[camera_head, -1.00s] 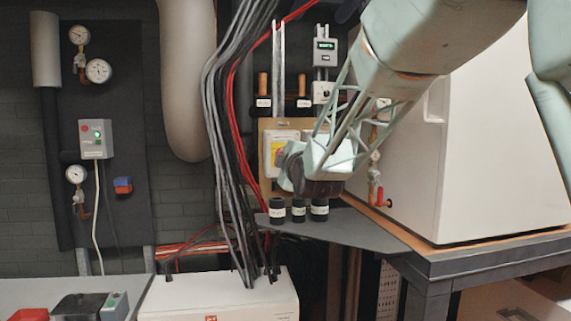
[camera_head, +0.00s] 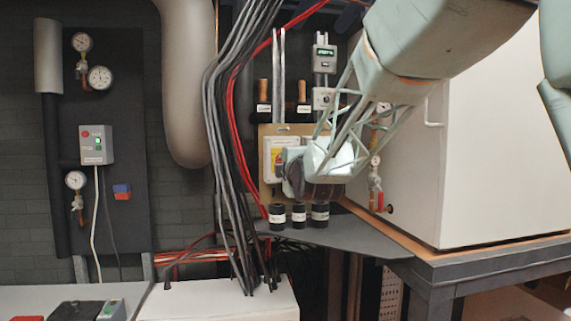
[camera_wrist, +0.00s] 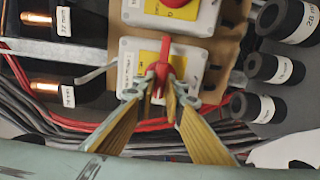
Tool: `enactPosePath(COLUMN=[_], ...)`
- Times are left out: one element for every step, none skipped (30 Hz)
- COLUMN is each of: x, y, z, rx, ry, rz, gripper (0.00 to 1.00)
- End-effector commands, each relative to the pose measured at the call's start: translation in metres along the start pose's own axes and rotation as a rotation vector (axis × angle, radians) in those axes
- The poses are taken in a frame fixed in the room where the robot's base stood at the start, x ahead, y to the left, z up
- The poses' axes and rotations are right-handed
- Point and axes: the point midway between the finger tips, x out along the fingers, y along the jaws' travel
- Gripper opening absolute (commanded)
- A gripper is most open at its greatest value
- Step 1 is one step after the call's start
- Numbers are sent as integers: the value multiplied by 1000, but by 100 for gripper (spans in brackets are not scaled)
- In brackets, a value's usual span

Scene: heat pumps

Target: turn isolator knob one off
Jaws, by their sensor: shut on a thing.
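The left isolator is a light grey box with a yellow plate (camera_wrist: 152,62) and a red knob (camera_wrist: 163,72). In the wrist view my gripper (camera_wrist: 160,94) has its two fingertips on either side of the red knob and is shut on it. The knob's grip runs roughly up and down in that view. A second isolator with a red knob (camera_wrist: 174,3) is at the top of the wrist view. The small box label is unreadable.
Black and grey cables (camera_head: 232,150) and a red cable hang just left of the board. Labelled black sleeves (camera_head: 298,214) stand below it, and copper-ended fittings (camera_head: 303,92) sit above. A large white cabinet (camera_head: 480,150) stands to the right.

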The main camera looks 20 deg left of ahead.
Motion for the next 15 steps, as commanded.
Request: enactPosePath(x=[0, 0, 0, 0, 0, 0, 0, 0, 0, 0, 0, 0, 0, 0, 0], y=[1, 1, 1, 1, 1, 1, 1, 1, 0, 0, 0, 0, 0, 0, 0], z=[0, 0, 0, 0, 0, 0, 0, 0, 0, 0, 0, 0, 0, 0, 0], rx=[-1, -1, -1, 0, 0, 0, 0, 0, 0, 0, 0, 0, 0, 0, 0], ry=[0, 0, 0, 0, 0, 0, 0, 0, 0, 0, 0, 0, 0, 0, 0], rz=[2, 2, 2, 1, 1, 1, 1, 1, 1, 1, 1, 1, 1, 1, 1], gripper=[11, 14, 17, 20, 23, 24, 24, 24, 24, 24, 24, 24, 24, 24, 24])
